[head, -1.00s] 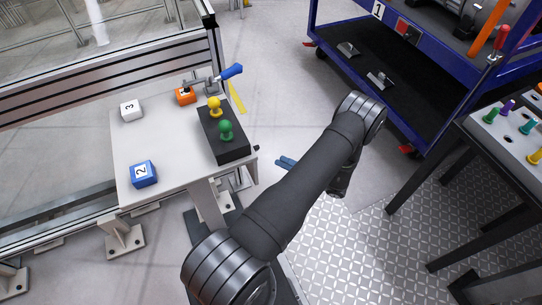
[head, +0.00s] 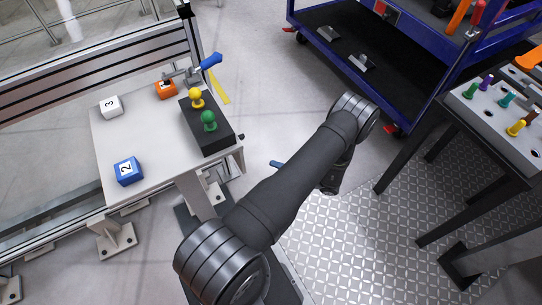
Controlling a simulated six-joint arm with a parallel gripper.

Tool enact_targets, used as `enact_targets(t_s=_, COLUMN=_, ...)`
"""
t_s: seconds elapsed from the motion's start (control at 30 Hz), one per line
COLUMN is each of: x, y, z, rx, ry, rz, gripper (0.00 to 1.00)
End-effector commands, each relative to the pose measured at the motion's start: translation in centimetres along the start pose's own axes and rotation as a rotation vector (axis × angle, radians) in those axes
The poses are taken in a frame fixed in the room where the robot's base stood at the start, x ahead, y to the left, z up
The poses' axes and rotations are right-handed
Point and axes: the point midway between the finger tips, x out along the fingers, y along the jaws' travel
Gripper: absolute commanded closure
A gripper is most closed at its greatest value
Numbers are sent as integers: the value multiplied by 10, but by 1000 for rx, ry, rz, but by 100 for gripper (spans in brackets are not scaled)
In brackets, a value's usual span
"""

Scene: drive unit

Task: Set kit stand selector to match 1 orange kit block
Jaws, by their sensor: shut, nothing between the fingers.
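The orange kit block (head: 166,89) sits at the back of the white table (head: 150,140), beside a toggle clamp with a blue handle (head: 211,61). A white block marked 3 (head: 111,107) and a blue block marked 2 (head: 128,170) are on the same table. A black box (head: 215,137) at the table's right edge carries a yellow knob (head: 196,98) and a green knob (head: 209,121). I cannot tell which part is the selector. My gripper (head: 277,164) shows only blue fingertips past my forearm, right of the table and apart from it. It is shut and empty.
A blue cart (head: 380,80) with black shelves stands at the back right. A grey stand (head: 495,125) with several coloured pegs is at the right edge. A metal rail fence (head: 80,70) runs behind the white table. Open floor lies between table and cart.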

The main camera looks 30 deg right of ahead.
Motion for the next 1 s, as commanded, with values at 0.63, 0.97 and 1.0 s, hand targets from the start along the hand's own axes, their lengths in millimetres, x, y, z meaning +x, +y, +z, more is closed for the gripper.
enact_targets(t_s=0.63, x=108, y=0, z=22, rx=0, ry=1, rz=0, gripper=100)
enact_targets(t_s=0.97, x=115, y=0, z=28, rx=1, ry=0, rz=0, gripper=100)
enact_targets(t_s=1.0, x=115, y=0, z=28, rx=1, ry=0, rz=0, gripper=100)
